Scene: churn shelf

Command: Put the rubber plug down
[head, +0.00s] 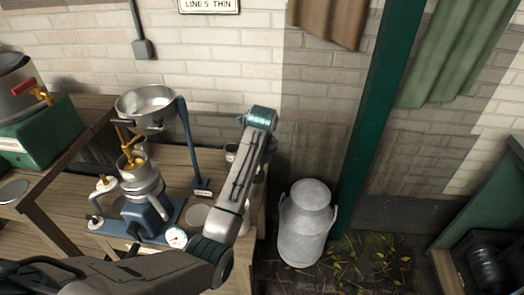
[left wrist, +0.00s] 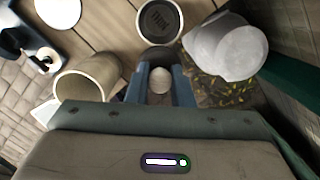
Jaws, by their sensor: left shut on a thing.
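My left gripper (left wrist: 161,72) shows in the left wrist view, its two blue fingers closed on a small pale round piece. I take this for the rubber plug (left wrist: 160,80). A dark rounded shape lies just beyond it, and I cannot tell whether it is part of the plug. The plug is held over the wooden bench's edge region; its height above the surface is unclear. In the head view my left arm reaches over the bench's right end, and its own links hide the fingers and plug. My right gripper is not in view.
A grey milk can (head: 307,222) stands on the floor right of the bench. A separator with a metal bowl (head: 147,108) stands on the bench (head: 172,160).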

